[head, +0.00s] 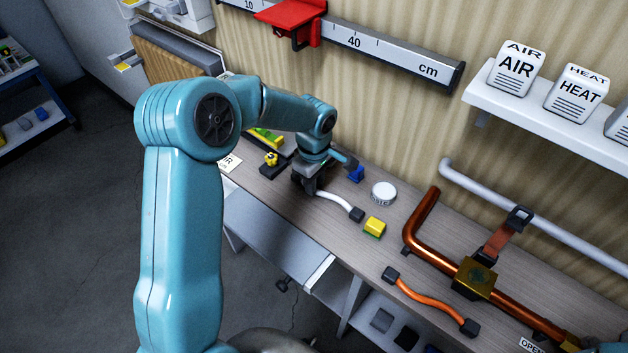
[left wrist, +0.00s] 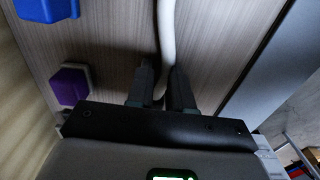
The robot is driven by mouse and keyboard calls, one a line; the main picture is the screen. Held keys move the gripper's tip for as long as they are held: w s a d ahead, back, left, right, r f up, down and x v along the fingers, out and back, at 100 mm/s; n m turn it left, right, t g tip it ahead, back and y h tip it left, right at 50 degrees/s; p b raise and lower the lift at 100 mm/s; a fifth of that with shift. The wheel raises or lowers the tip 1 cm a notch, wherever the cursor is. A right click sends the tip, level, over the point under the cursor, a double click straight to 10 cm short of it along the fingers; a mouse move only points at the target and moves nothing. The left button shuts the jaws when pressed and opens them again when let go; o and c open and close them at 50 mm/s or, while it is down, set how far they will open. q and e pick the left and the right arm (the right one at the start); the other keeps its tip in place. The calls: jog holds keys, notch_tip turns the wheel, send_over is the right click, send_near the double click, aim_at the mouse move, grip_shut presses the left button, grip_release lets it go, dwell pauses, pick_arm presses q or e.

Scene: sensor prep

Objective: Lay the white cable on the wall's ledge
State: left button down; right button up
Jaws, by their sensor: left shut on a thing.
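The white cable (head: 334,200) is short, with a black plug at its right end, over the wooden bench. My left gripper (head: 309,187) points down at the bench and is shut on the cable near its left end. In the left wrist view the cable (left wrist: 167,40) runs up from between the fingers (left wrist: 160,98). I cannot tell whether the cable touches the bench. The wall's ledge (head: 540,124) is a white shelf at the upper right, carrying white AIR and HEAT blocks. My right gripper is not in view.
On the bench (head: 330,240) are a white round tin (head: 383,193), a yellow-green block (head: 374,227), an orange cable (head: 430,305) and a copper pipe (head: 425,215) with a brass valve. A ruler rail (head: 390,55) with a red slider and a white pipe (head: 540,220) are on the wall.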

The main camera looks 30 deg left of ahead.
pick_arm(q)
jog(key=shift+s, duration=0.1)
jog(key=shift+f, duration=0.1)
jog(key=c, duration=1)
grip_release()
jog(key=shift+r, duration=0.35)
notch_tip(320, 180, up, 12)
jog(key=shift+f, duration=0.15)
